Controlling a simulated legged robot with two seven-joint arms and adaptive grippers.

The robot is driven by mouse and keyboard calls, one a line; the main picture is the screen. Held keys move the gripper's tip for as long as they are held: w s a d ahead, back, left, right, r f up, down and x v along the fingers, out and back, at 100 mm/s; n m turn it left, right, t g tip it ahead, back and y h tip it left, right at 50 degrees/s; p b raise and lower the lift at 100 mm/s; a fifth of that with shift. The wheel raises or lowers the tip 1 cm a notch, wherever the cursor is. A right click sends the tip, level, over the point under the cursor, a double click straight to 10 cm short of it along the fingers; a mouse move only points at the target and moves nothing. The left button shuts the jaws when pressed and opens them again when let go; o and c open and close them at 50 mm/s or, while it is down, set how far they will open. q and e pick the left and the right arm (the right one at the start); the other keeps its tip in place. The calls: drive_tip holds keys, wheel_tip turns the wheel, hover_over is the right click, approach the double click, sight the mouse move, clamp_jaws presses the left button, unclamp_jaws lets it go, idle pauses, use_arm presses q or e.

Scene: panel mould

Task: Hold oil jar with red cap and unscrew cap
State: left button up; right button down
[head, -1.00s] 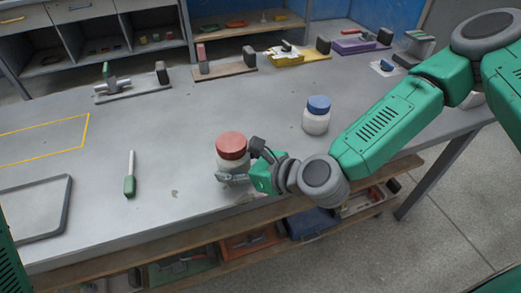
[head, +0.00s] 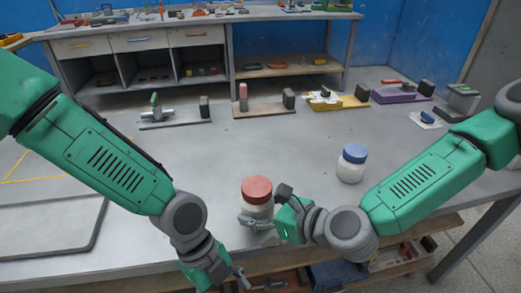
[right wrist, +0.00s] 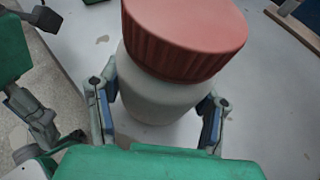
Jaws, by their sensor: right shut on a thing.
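The white oil jar with a red cap (head: 257,190) is upright near the table's front edge. My right gripper (head: 256,222) is shut around its white body below the cap, coming from the right. In the right wrist view the red cap (right wrist: 185,38) sits on the jar, with one finger on each side of the white body (right wrist: 160,100). Whether the jar's base touches the table is hidden. My left gripper (head: 238,278) is low at the table's front edge, left of the jar and apart from it. Its fingers are too small and dark to judge their opening.
A white jar with a blue cap (head: 352,163) stands to the right, behind my right forearm. Several fixtures stand along the table's back edge, including a purple base (head: 402,94). A grey-rimmed tray (head: 100,225) lies at left. The table's middle is clear.

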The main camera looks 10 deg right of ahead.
use_arm(q)
drive_tip(key=w+d+r+m+y, duration=0.25)
drive_tip(key=w+r+m, duration=0.35)
drive_tip(key=r+m, duration=0.35)
wheel_tip(320, 180, up, 13)
drive_tip(key=m+t, duration=0.4)
drive_tip(key=m, duration=0.4)
hover_over(261, 184)
drive_tip(key=shift+s+a+r+n+y, duration=0.15)
drive_tip(key=shift+a+n+y, duration=0.1)
drive_tip(key=shift+a, duration=0.15)
drive_tip(key=shift+d, duration=0.3)
drive_tip(key=shift+d+f, duration=0.1)
drive_tip(key=shift+f, duration=3.9)
